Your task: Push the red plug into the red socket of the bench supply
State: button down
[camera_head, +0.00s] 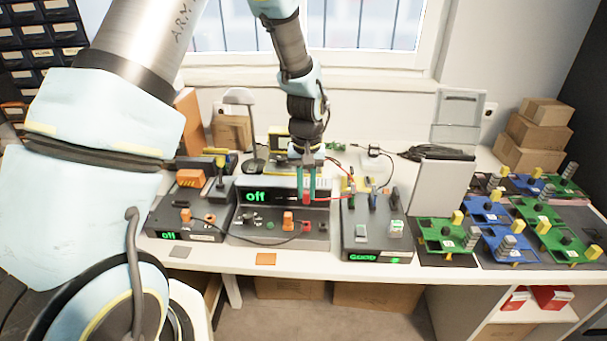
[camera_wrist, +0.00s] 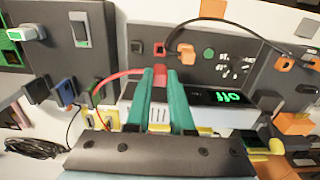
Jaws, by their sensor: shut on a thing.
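The bench supply (camera_head: 237,221) stands in the middle of the bench with a green "off" display, which also shows in the wrist view (camera_wrist: 232,98). My gripper (camera_head: 306,199) is over its front panel, fingers pointing down. The teal fingers (camera_wrist: 161,75) are shut on the red plug (camera_wrist: 160,73), whose red lead runs off to the left in the wrist view. The red socket (camera_wrist: 159,48) is on the panel, just beyond the plug's tip in the wrist view. A small gap seems to show between them. The fingers hide most of the plug.
An orange plug (camera_wrist: 186,51) with a black lead sits beside the red socket; a black socket (camera_wrist: 136,46) is on the other side. Units with an "off" display (camera_head: 183,222) and a green-lit display (camera_head: 372,235) flank the supply. Circuit boards (camera_head: 495,240) cover the right.

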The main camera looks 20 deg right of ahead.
aim_at(306, 204)
jog(key=shift+s+a+f, duration=0.2)
jog(key=shift+s+f, duration=0.05)
jog(key=shift+s, duration=0.05)
jog(key=shift+f+b, duration=2)
jog(key=shift+f, duration=0.7)
jog(key=shift+f+b, duration=0.35)
jog(key=shift+f, duration=0.3)
dwell(0.5)
jog(key=c, duration=0.7)
grip_release()
